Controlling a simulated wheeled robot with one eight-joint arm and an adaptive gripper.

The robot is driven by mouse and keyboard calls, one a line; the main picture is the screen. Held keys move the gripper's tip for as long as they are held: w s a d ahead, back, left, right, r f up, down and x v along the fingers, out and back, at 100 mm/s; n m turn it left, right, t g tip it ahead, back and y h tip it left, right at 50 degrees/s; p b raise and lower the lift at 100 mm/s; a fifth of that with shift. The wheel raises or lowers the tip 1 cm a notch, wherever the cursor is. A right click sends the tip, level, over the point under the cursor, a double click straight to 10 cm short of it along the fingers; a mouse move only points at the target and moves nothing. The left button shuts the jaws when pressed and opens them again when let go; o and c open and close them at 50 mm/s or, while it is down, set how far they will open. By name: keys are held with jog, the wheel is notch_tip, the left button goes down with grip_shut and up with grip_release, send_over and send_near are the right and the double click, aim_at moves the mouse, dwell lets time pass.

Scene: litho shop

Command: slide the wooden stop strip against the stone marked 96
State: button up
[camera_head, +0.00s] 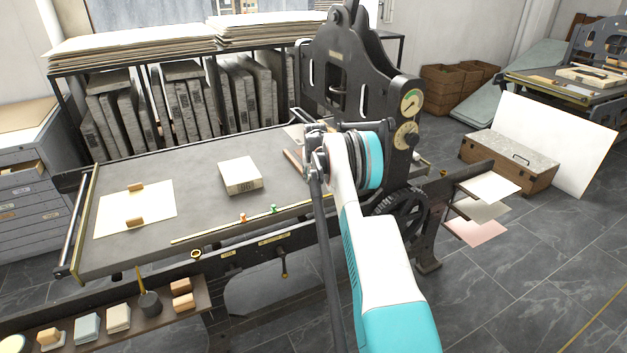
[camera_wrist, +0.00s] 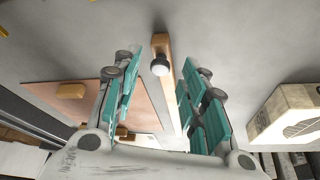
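The stone marked 96 (camera_head: 241,174) is a pale block lying flat on the grey press bed, its number on the front face. In the wrist view a pale block (camera_wrist: 292,110) at the right appears to be this stone. In the head view a short brown piece (camera_head: 292,161) beside my arm looks like part of the strip. My gripper (camera_wrist: 160,72) is open, its fingers on either side of the strip and knob.
A cream sheet (camera_head: 112,209) with two wooden blocks lies left on the bed. A brown sheet (camera_wrist: 120,98) with wooden blocks lies beside the strip. The bed between strip and stone looks clear.

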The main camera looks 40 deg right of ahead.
jog(key=shift+w+d+f, duration=0.15)
jog(key=shift+f, duration=0.35)
grip_shut()
jog(key=w+a, duration=0.1)
jog(key=a, duration=0.4)
jog(key=w+a, duration=0.1)
jog(key=a, duration=0.5)
jog(key=w+a, duration=0.2)
jog(key=a, duration=0.4)
jog(key=shift+w+a+p, duration=0.1)
jog(key=shift+a+p, duration=0.1)
jog(key=shift+p, duration=0.1)
grip_release()
jog(key=shift+a, duration=0.1)
jog(key=v, duration=1.2)
